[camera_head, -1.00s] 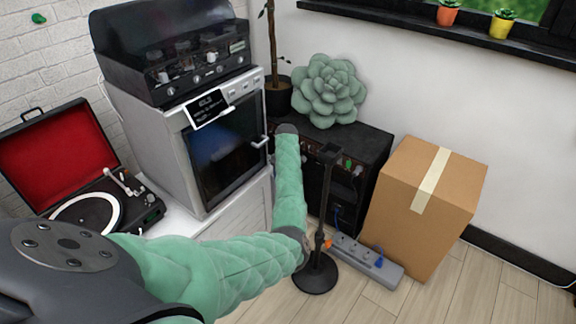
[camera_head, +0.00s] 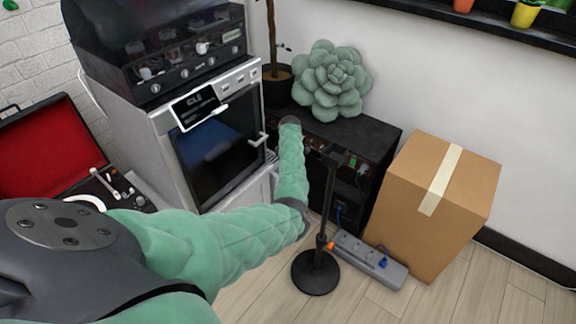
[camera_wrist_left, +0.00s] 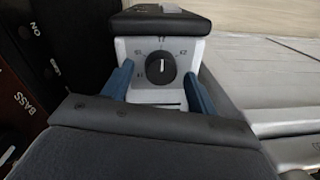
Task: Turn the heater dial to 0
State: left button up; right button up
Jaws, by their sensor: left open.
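The heater dial (camera_wrist_left: 161,68) is a round black knob on a narrow white panel (camera_wrist_left: 150,96) in the left wrist view. A black cap sits above the panel. Small marks ring the knob; they are too small to read surely, and a light mark shows near the knob's top. My left gripper (camera_wrist_left: 158,92) is open, its blue fingers apart on either side of the panel below the dial. I cannot tell whether they touch it. In the head view my green-sleeved left arm reaches toward the black cabinet; its gripper and the dial are hidden there. My right gripper is not in view.
A black cabinet (camera_head: 372,138) with a green succulent (camera_head: 332,80) stands behind my arm. A round-based stand (camera_head: 315,273), a power strip (camera_head: 368,259) and a cardboard box (camera_head: 430,205) stand to the right. A white oven (camera_head: 140,130) is on the left. Dark controls marked ON and BASS border the dial.

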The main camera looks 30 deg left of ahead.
pick_arm(q)
jog(key=shift+f, duration=0.6)
jog(key=c, duration=1)
